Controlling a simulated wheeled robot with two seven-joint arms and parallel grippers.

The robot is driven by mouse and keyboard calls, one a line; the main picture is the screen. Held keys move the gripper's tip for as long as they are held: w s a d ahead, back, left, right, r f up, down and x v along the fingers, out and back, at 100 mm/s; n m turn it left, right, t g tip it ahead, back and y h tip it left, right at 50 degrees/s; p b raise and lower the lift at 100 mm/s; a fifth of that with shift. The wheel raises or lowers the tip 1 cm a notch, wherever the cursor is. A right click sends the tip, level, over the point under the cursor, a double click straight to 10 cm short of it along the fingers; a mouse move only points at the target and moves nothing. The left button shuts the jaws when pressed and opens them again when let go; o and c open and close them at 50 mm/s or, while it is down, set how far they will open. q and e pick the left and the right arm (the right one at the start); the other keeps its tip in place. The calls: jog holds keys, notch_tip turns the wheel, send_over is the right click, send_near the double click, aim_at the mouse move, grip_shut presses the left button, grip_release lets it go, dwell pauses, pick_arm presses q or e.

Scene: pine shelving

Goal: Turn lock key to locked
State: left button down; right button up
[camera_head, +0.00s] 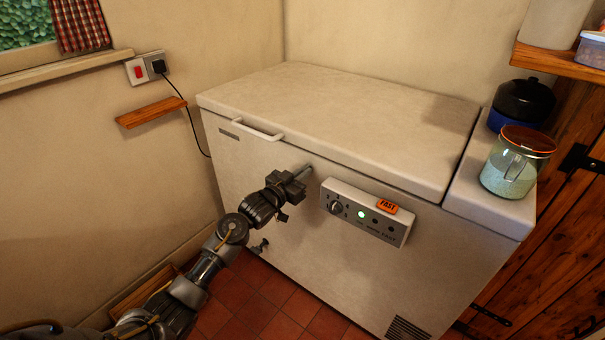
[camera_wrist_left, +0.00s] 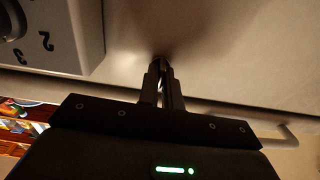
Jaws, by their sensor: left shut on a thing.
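My left gripper (camera_head: 302,172) reaches the front of a white chest freezer (camera_head: 270,165), just under the lid edge and left of the control panel. In the left wrist view the fingers of my left gripper (camera_wrist_left: 162,75) are shut close together at the freezer's front face. They are shut on a small dark thing at their tips, probably the lock key (camera_wrist_left: 161,59); it is mostly hidden and its turn angle cannot be told. The lid (camera_head: 340,115) is down. My right gripper is not in view.
The control panel (camera_head: 367,211) with a dial, a green light and an orange label sits right of my left gripper; it also shows in the left wrist view (camera_wrist_left: 70,30). A white lid handle (camera_head: 250,129) is at the left. A glass jar (camera_head: 512,170) stands at the right.

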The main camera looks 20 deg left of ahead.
pick_arm(q)
jog(key=m, duration=1.7)
jog(key=shift+d+f, duration=0.2)
jog(key=shift+f, duration=0.05)
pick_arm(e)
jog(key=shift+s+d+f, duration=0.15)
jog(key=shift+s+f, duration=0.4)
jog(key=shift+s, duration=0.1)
pick_arm(q)
jog(key=shift+m, duration=0.3)
jog(key=shift+s, duration=0.1)
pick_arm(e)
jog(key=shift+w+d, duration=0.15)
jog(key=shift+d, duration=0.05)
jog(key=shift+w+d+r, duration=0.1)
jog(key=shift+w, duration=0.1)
pick_arm(q)
jog(key=c, duration=1.6)
grip_release()
